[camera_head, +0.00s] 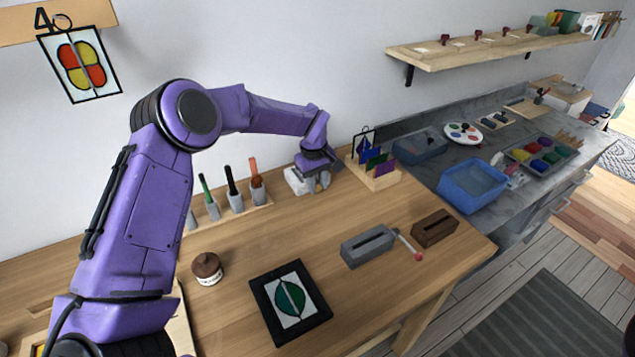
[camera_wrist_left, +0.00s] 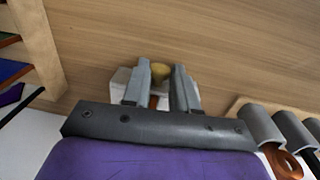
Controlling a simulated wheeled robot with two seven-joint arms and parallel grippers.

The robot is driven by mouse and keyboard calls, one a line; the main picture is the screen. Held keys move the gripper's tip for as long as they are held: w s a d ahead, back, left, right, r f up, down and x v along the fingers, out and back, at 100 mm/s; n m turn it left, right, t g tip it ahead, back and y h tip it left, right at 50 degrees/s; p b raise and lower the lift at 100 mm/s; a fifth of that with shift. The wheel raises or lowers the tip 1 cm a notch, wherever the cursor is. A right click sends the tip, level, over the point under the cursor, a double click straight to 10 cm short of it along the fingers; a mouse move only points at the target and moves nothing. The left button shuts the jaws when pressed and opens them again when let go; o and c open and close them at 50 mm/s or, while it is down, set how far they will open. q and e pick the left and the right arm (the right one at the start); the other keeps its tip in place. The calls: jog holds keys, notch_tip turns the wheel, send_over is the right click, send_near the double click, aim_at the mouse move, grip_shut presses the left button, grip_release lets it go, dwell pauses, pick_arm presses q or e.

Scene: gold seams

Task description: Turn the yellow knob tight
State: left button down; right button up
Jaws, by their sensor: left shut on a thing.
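The yellow knob (camera_wrist_left: 160,71) shows in the left wrist view between the fingers of my left gripper (camera_wrist_left: 161,82), on a whitish block-like fixture (camera_wrist_left: 120,77). In the head view my left gripper (camera_head: 318,184) is at the back of the wooden table, over the white fixture (camera_head: 296,181). The left gripper is shut on the knob, one grey finger on each side. In the head view the knob is hidden by the gripper. My right gripper is not in view.
A rack of several tools (camera_head: 235,202) stands left of the gripper. A wooden holder with coloured glass sheets (camera_head: 378,176) stands close on its right. A framed green glass piece (camera_head: 290,302), a brown jar (camera_head: 207,268) and a grey slotted block (camera_head: 368,245) lie nearer. The table's middle is clear.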

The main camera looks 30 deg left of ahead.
pick_arm(q)
jog(key=shift+s+f, duration=0.15)
jog(key=shift+f, duration=0.15)
jog(key=c, duration=1.1)
grip_release()
jog(key=shift+o, duration=0.9)
jog(key=shift+w+a, duration=0.1)
jog(key=shift+w, duration=0.1)
notch_tip(320, 180, up, 10)
jog(key=b, duration=0.1)
jog(key=shift+s+a+r, duration=0.2)
jog(key=shift+s+r, duration=0.05)
jog(key=shift+s, duration=0.1)
